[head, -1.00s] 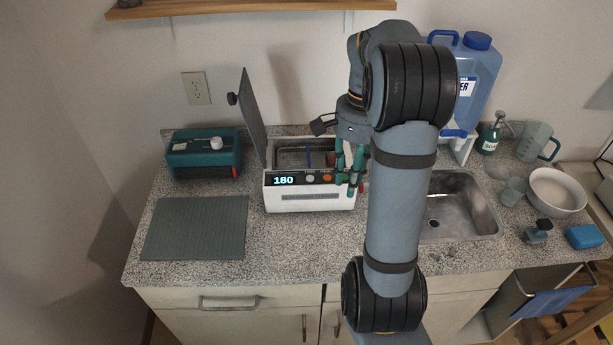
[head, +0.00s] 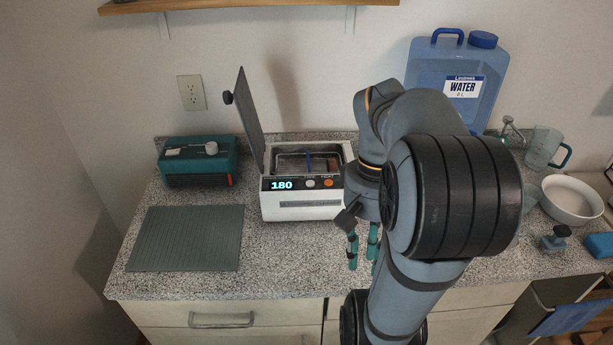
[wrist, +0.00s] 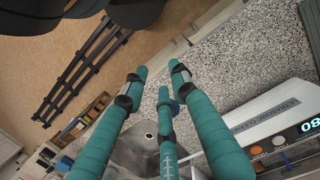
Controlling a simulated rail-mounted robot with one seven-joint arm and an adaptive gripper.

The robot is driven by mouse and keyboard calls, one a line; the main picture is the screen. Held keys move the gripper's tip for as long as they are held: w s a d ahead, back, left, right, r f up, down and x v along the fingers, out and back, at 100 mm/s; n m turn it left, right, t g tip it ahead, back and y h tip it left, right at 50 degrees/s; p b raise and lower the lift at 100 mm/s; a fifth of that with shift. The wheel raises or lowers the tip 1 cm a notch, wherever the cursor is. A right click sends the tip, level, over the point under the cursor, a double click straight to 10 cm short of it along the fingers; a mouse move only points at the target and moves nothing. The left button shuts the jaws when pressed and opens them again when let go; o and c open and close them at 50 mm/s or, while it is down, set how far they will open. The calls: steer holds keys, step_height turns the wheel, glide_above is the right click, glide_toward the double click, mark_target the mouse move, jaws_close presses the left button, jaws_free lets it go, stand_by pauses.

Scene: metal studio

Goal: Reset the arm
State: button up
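My gripper (head: 363,260) has teal fingers and hangs over the front of the counter, right of and in front of the white heater box. My arm hides part of it in the head view. In the wrist view the three fingers of my gripper (wrist: 157,82) are spread apart, with nothing held between them. The white heater box (head: 300,208) shows 180 on its display, and its dark lid (head: 250,120) stands open.
A teal device (head: 200,170) and a grey mat (head: 187,240) lie on the left. A blue water jug (head: 460,90), a clear pitcher (head: 541,148), a white bowl (head: 572,203) and a blue block (head: 600,244) are on the right. My arm hides the sink in the head view.

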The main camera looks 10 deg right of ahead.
stand_by(0.4)
steer(key=w+r+m+p, duration=0.2)
steer(key=w+m+p, duration=0.1)
steer(key=w, duration=0.4)
steer(key=w+r+m+p, duration=0.2)
steer(key=w+m+p, duration=0.1)
steer(key=w+p, duration=0.2)
steer(key=w+r+m+t+y+p, duration=0.1)
steer(key=w+r+m+p, duration=0.2)
steer(key=w, duration=0.6)
steer(key=shift+d+m+p, duration=0.25)
steer(key=shift+m+p, duration=0.35)
steer(key=shift+p, duration=0.35)
